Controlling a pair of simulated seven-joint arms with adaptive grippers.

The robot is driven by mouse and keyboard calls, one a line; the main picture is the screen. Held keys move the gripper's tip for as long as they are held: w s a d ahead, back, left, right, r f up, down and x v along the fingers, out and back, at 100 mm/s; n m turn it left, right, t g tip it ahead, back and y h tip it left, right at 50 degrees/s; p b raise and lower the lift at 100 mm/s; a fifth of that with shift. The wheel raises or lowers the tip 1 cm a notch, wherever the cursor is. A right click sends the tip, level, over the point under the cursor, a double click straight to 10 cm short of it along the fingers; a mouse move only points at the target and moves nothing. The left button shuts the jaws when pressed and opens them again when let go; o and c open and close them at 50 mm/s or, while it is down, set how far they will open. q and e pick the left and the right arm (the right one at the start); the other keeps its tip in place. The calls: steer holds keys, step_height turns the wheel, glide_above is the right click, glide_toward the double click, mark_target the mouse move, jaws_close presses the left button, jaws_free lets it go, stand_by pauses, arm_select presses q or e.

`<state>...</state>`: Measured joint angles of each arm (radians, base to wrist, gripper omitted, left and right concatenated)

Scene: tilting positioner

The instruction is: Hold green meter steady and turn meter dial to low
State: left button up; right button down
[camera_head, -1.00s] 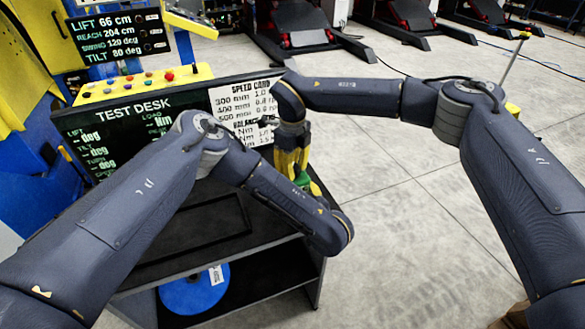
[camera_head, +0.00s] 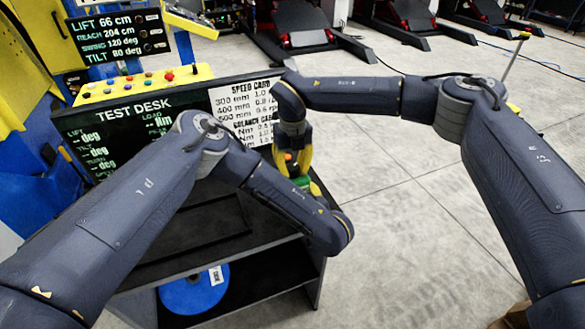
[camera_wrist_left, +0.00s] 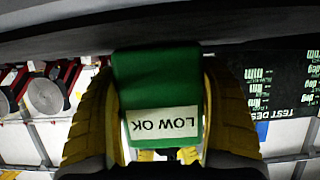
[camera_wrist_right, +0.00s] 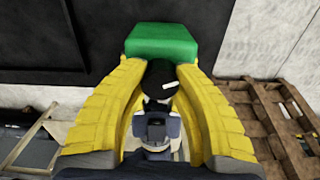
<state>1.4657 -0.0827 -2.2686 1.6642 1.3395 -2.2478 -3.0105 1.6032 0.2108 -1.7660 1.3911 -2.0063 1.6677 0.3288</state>
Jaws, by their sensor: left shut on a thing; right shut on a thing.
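The green meter (camera_head: 301,182) is at the right end of the test desk, mostly hidden by my arms in the head view. In the left wrist view, my left gripper (camera_wrist_left: 160,120) is shut on the green meter (camera_wrist_left: 155,75), one yellow finger on each side; its white label reads "LOW OK", upside down. In the right wrist view, my right gripper (camera_wrist_right: 160,75) is shut around the black meter dial (camera_wrist_right: 160,80), which has a white mark. The meter's green body (camera_wrist_right: 162,42) lies just beyond the fingertips. My right gripper (camera_head: 297,165) is above the meter in the head view.
The test desk screen (camera_head: 120,125) and a white speed card (camera_head: 243,105) stand behind my arms. A yellow button panel (camera_head: 140,84) sits above the screen. A blue disc (camera_head: 194,289) lies on the lower shelf.

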mark_target(293, 166)
arm_select(q)
steer(key=shift+s+f, duration=0.1)
arm_select(e)
steer(key=shift+w+d, duration=0.2)
steer(key=shift+d, duration=0.05)
steer(key=c, duration=1.4)
jaws_free()
steer(key=shift+c, duration=0.2)
steer(key=o, duration=0.5)
steer(key=shift+s+a, duration=0.15)
steer(key=shift+o, duration=0.2)
steer(key=shift+r, duration=0.1)
step_height(293, 166, up, 12)
arm_select(q)
steer(key=o, duration=1.6)
